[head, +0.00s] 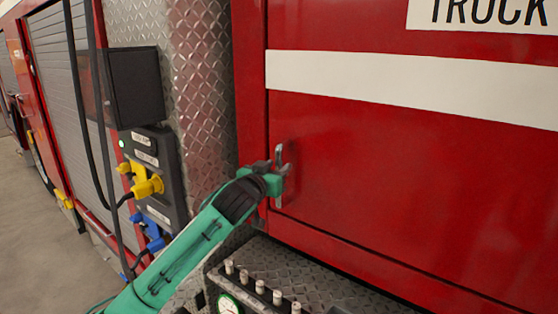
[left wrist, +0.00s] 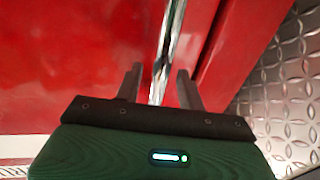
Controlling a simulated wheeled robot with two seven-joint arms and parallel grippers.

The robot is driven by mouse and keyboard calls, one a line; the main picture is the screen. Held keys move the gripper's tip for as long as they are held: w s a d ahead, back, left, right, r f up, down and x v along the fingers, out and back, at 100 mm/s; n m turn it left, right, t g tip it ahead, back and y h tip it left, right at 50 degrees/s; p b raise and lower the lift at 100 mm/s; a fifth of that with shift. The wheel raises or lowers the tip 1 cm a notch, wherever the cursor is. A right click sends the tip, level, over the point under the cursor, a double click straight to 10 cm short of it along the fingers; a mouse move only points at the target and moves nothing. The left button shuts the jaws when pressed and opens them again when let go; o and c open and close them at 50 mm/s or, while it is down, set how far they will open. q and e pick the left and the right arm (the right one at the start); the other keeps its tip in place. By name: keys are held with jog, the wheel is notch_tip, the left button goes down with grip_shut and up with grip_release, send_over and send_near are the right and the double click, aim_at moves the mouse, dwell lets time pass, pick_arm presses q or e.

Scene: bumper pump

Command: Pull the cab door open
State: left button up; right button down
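The cab door (head: 390,180) is a large red panel with a white stripe, and it looks shut in the head view. Its upright metal handle (head: 279,152) is near the door's left edge. My left gripper (head: 281,172) is at the handle, covering its middle part. In the left wrist view the bright handle (left wrist: 166,50) runs between the two dark fingers of my left gripper (left wrist: 159,80). The fingers are apart, with a gap seen on both sides of the handle. My right gripper is in neither view.
A panel (head: 158,180) with yellow and blue plugs and hanging cables is left of the door, below a dark box (head: 136,86). A diamond-plate step (head: 320,280) with several knobs is below. Open floor (head: 45,230) lies at far left.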

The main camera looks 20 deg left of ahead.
pick_arm(q)
jog(key=shift+w+d, duration=0.15)
jog(key=shift+w, duration=0.85)
grip_shut()
